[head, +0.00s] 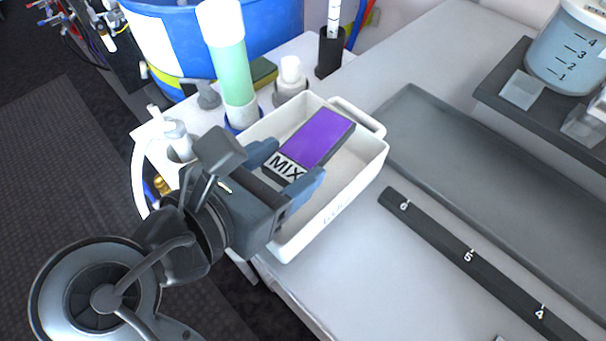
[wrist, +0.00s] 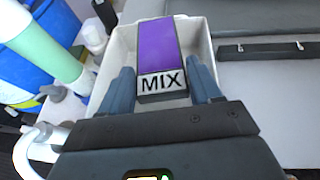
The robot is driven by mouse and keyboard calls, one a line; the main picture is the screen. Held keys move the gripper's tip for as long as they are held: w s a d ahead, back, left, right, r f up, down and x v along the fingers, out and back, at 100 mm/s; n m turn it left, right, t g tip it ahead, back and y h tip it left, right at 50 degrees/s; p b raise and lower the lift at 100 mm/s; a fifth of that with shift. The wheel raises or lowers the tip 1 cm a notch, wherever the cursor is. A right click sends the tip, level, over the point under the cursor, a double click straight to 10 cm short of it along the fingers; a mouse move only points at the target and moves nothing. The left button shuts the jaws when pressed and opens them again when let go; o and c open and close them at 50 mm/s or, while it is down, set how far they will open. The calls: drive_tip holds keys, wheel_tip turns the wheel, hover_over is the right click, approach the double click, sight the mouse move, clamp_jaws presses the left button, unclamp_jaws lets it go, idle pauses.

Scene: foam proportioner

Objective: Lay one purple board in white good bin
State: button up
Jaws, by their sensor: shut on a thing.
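One purple board (head: 320,136) has a white end labelled MIX and dark edges. My gripper (head: 295,172) is shut on its MIX end, with one blue-grey finger on each side. The board is over the white bin (head: 361,177), within its rim outline in the head view. I cannot tell whether it touches the bin floor. In the wrist view the board (wrist: 158,50) points away from my gripper (wrist: 162,88), and the bin (wrist: 122,42) surrounds it on the far side and both sides.
A green-filled cylinder (head: 232,75) and a white bottle (head: 290,75) stand just behind the bin. A blue drum (head: 175,40) is farther back. A numbered black rail (head: 440,240) and a grey tray (head: 480,165) lie to the right. A beaker (head: 568,50) stands far right.

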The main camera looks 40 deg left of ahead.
drive_tip(key=o, duration=1.1)
drive_tip(key=v, duration=0.7)
drive_tip(key=shift+s+r+p, duration=0.15)
drive_tip(key=shift+s+p, duration=0.2)
drive_tip(key=shift+s, duration=0.05)
